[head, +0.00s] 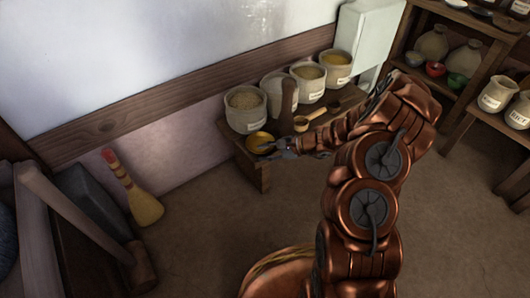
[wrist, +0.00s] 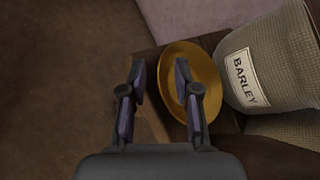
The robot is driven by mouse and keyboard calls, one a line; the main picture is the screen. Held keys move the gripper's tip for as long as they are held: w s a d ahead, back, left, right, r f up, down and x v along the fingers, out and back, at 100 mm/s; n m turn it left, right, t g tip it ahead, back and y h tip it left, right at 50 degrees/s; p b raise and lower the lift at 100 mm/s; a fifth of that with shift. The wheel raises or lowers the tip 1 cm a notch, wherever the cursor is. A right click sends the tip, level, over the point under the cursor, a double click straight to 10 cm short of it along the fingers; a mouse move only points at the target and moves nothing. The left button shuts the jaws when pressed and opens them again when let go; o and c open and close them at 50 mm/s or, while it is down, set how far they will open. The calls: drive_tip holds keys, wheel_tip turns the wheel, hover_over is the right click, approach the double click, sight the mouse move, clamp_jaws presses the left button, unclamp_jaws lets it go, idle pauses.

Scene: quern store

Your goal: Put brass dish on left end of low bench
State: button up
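The brass dish (head: 257,139) is round and yellow and sits at the left end of the low bench (head: 256,172), beside the leftmost sack. In the wrist view the dish (wrist: 204,62) lies right of centre, its left rim between my fingers. My gripper (head: 272,149) is at the dish's near right side in the head view. In the wrist view my gripper (wrist: 160,78) has its fingers apart with nothing clamped; the right finger overlaps the dish. I cannot tell whether it touches the dish.
A sack labelled BARLEY (wrist: 268,65) stands close to the dish. Several grain sacks (head: 307,80) line the bench's back, with a brown upright object (head: 288,98) and a small brass cup (head: 301,124) before them. Floor in front is clear.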

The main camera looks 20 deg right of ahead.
drive_tip(key=shift+r, duration=0.1)
drive_tip(key=shift+s+d+r, duration=0.15)
drive_tip(key=shift+d+r, duration=0.05)
drive_tip(key=shift+d, duration=0.05)
drive_tip(key=p+v, duration=0.4)
drive_tip(key=v, duration=0.7)
drive_tip(key=s+a+r+n+g+h, duration=0.1)
drive_tip(key=s+a+r+n+g, duration=0.35)
drive_tip(key=s+a+r, duration=0.35)
drive_tip(key=s+a+r+n+g, duration=0.3)
drive_tip(key=s+a+r+n, duration=0.3)
drive_tip(key=a, duration=0.4)
drive_tip(key=s+d+r+n+h, duration=0.2)
drive_tip(key=s+h, duration=0.1)
drive_tip(key=s, duration=0.4)
drive_tip(key=s+d+r+n+g+h, duration=0.1)
drive_tip(key=s+d+r+n+h, duration=0.1)
drive_tip(key=s, duration=0.5)
drive_tip(key=s+d+r+n+g+h, duration=0.1)
drive_tip(key=s+d+r+n+h, duration=0.1)
drive_tip(key=s+h, duration=0.2)
drive_tip(key=s, duration=0.3)
drive_tip(key=shift+r, duration=0.25)
